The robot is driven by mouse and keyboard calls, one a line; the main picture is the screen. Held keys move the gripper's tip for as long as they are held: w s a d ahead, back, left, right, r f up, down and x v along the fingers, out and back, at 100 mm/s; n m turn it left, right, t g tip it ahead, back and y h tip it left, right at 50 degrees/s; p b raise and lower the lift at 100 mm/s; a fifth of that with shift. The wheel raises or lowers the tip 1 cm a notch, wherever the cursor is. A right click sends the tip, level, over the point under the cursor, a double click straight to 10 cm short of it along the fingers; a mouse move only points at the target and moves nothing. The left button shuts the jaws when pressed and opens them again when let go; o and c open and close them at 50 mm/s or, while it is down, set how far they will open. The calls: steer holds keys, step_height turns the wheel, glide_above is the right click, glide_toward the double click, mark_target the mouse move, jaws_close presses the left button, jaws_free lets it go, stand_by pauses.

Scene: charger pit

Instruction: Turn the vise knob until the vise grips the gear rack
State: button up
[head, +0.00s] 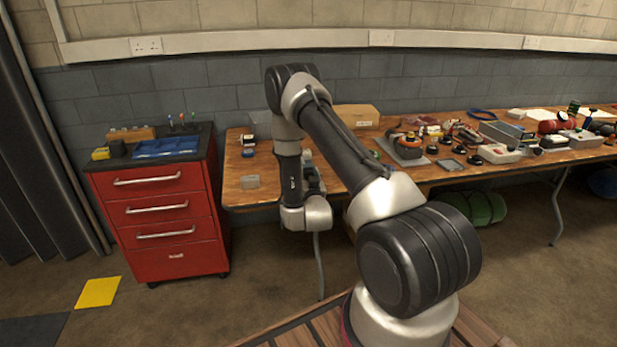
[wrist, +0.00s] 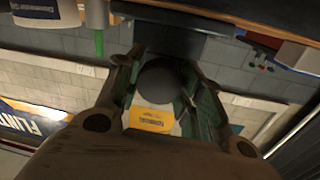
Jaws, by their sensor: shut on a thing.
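A dark round knob (wrist: 168,82) sits between the two fingers of my gripper (wrist: 165,88) in the wrist view, and the gripper is shut on it. A dark block (wrist: 172,42) lies just beyond the knob; it may be part of the vise, but I cannot tell for sure. In the head view my gripper (head: 313,180) is at the front edge of the bench, partly behind my arm. The vise and the gear rack cannot be made out there. I cannot tell whether the vise jaws touch the rack.
The wooden bench (head: 236,192) runs along the wall, its right side crowded with tools and parts. A red tool cabinet (head: 165,236) stands left of it. A cardboard box (head: 357,114) is at the back.

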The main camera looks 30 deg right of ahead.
steer(key=m, duration=0.6)
steer(key=shift+g+y, duration=0.3)
steer(key=m+y, duration=0.1)
steer(key=m, duration=0.5)
steer(key=shift+s+d+f, duration=0.1)
steer(key=shift+m, duration=0.4)
steer(key=o, duration=1)
steer(key=v, duration=1.2)
